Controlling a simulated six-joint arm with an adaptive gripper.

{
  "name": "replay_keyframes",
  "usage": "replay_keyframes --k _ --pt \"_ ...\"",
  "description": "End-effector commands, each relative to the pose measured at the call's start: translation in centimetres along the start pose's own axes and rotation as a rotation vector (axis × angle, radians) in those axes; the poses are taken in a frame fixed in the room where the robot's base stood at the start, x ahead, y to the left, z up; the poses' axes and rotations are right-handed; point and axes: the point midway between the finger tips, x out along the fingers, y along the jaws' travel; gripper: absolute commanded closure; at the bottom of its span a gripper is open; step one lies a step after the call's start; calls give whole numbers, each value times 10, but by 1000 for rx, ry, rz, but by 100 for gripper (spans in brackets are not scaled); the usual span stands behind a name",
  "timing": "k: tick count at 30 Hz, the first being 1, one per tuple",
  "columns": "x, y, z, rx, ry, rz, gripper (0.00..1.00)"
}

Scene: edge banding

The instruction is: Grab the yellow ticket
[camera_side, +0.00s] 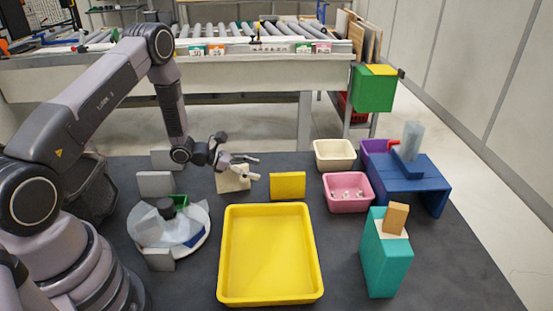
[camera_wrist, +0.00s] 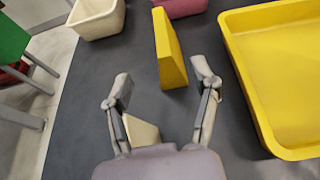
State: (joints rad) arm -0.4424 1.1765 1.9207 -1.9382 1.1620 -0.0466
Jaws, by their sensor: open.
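The yellow ticket (camera_side: 287,186) is a small upright yellow block standing on the dark table, behind the yellow tray. In the wrist view the yellow ticket (camera_wrist: 169,50) stands ahead of my fingers, slightly right of the middle between them. My gripper (camera_side: 251,167) is open and empty, to the left of the ticket and apart from it. In the wrist view my gripper (camera_wrist: 160,80) has its two fingers spread wide. A cream block (camera_side: 232,178) stands beneath my gripper, and part of it (camera_wrist: 140,133) shows between the fingers in the wrist view.
The yellow tray (camera_side: 313,292) is in front of the ticket. A cream bin (camera_side: 334,151) and a pink bin (camera_side: 347,201) stand to its right. A teal box (camera_side: 383,262) and a blue stand (camera_side: 427,188) are farther right. A round white plate (camera_side: 200,243) with items is at left.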

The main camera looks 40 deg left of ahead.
Motion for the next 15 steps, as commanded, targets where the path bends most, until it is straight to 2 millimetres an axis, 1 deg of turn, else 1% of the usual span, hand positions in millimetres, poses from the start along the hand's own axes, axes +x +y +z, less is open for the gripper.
replay_keyframes --k 1,3,6,13,15 --pt "12 -1 0 3 1 -4 39" --pt "26 -2 0 3 0 -4 39" --pt "41 -1 0 2 0 -3 39" --pt "59 -2 0 3 0 -2 39" --pt "69 -4 -1 2 1 -5 39"
